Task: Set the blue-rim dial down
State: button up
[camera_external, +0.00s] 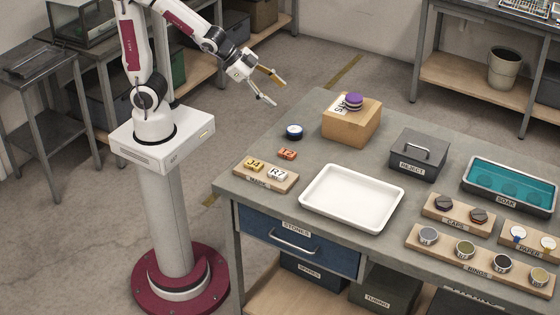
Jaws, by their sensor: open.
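A small round dial with a blue rim (294,132) sits on the grey tabletop near its back left edge, left of the cardboard-coloured box. It looks flat on the table, with nothing touching it. My gripper (279,93) is open and empty, its two fingers spread apart. It is in the air above and left of the dial in the picture, clear of the table's things.
A white tray (352,226), REJECT box (418,158) and teal SOAK tray (509,209) stand rightward.

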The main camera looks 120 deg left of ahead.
aim_at(295, 133)
jog(key=s+d+r+m+g+h, duration=0.1)
jog(key=s+d+r+g+h, duration=0.25)
jog(key=s+d, duration=1.45)
jog(key=w+a+f+m+g+y, duration=0.1)
jog(key=w+a+f+m+y, duration=0.1)
jog(key=w+a+f+m, duration=0.3)
jog(key=w+a+f+m+g+y, duration=0.2)
jog(key=w+a+f+m+y, duration=0.1)
jog(key=w+a+f+m, duration=0.1)
jog(key=w+a+f+m+g+y, duration=0.1)
jog(key=w+a+f+m+y, duration=0.1)
jog(key=w+a+f+m, duration=0.3)
jog(key=shift+w+a+f+m+g, duration=0.15)
jog(key=shift+w+a+f+m, duration=0.05)
jog(key=shift+a+f, duration=0.8)
jog(key=shift+w+a+f+m+g, duration=0.1)
jog(key=shift+w+a+f+m, duration=0.1)
jog(key=shift+a+f, duration=0.8)
jog(key=w+m, duration=0.1)
jog(key=w+a+r+m+t+y, duration=0.1)
jog(key=w+m, duration=0.1)
jog(key=w+m+t, duration=0.1)
jog(key=w+m, duration=0.1)
jog(key=shift+w+a+r, duration=0.15)
jog(key=shift+w+a, duration=0.1)
jog(key=shift+a, duration=0.1)
jog(key=shift+w+m, duration=0.25)
jog(key=shift+m, duration=0.45)
